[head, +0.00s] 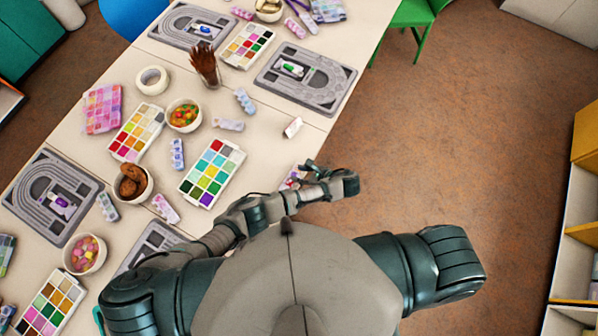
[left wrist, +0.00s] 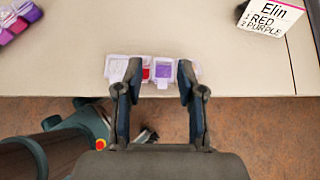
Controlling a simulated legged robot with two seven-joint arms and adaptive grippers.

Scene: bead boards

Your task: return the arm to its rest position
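My left arm reaches across the front of my body to the table edge in the head view. My left gripper (head: 308,170) is at that edge, and it shows large in the left wrist view (left wrist: 158,72). Its two fingers are apart with nothing held between them. A small clear case with red and purple compartments (left wrist: 162,72) lies on the table at the edge, just beyond and under the fingertips. It is partly hidden by the gripper in the head view (head: 291,178). My right upper arm shows at the right, but its gripper is out of view.
A white name card reading "Elin, 1 RED, 2 PURPLE" (left wrist: 270,17) stands near the case. The table (head: 265,150) holds bead palettes (head: 212,172), grey boards (head: 306,77), bowls (head: 184,115) and small cases. Open floor (head: 450,130) lies right of the table, with shelves (head: 575,230) beyond.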

